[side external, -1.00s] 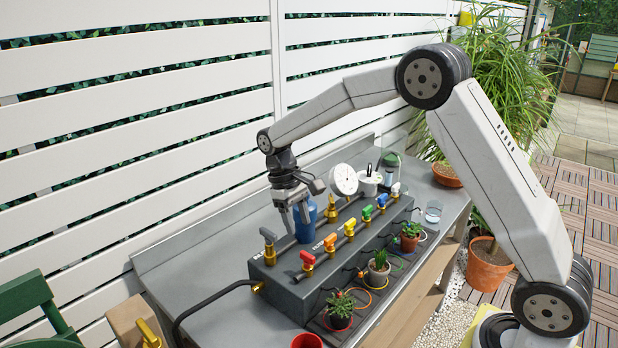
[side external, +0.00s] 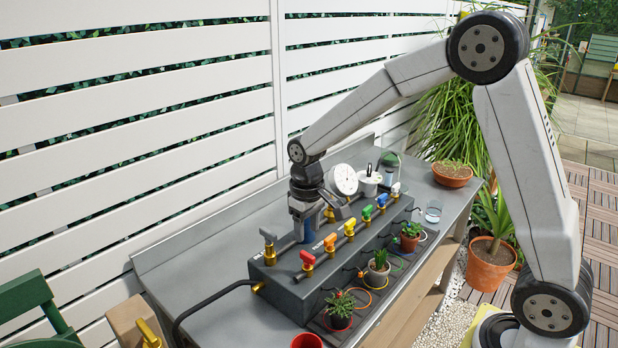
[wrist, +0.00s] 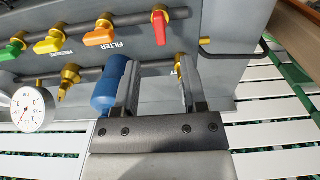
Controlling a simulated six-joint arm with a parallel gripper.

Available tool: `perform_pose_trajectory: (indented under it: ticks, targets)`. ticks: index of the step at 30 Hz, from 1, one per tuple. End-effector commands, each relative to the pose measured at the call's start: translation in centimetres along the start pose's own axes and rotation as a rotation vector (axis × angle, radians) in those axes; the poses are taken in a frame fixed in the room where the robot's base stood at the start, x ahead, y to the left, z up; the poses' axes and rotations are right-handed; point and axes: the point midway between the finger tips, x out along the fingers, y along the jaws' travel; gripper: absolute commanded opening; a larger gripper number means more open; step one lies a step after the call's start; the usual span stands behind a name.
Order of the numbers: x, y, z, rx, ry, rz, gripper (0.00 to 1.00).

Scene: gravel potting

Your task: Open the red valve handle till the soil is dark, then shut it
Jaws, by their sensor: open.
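The red valve handle (side external: 307,260) sits on a brass valve at the near end of the coloured row on the grey manifold. In the wrist view the red handle (wrist: 160,28) is at the top, beyond my fingertips and apart from them. My gripper (wrist: 158,68) is open and empty, with its left finger overlapping the blue filter (wrist: 111,86). In the side view my gripper (side external: 306,208) is low over the back of the manifold, its fingertips hard to make out.
Orange (side external: 330,239) and other coloured handles follow along the row. A white gauge (side external: 343,180) stands close beside my gripper. A grey-blue handle (side external: 268,236) and a black hose (side external: 205,305) are at the near end. The bench (side external: 180,268) is bare at left.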

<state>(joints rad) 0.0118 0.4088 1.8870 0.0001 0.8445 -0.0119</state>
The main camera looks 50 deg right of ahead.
Motion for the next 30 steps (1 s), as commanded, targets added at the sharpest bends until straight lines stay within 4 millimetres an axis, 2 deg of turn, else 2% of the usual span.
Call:
perform_pose_trajectory:
  ticks: [16, 21, 29, 30]
  targets:
    - [6.0, 0.0, 0.1, 0.000, -0.004, 0.000, 0.54]
    - [6.8, 0.0, 0.1, 0.000, -0.002, 0.000, 0.54]
    - [6.9, 0.0, 0.1, 0.000, -0.001, 0.000, 0.54]
    - [6.9, 0.0, 0.1, 0.000, -0.001, 0.000, 0.48]
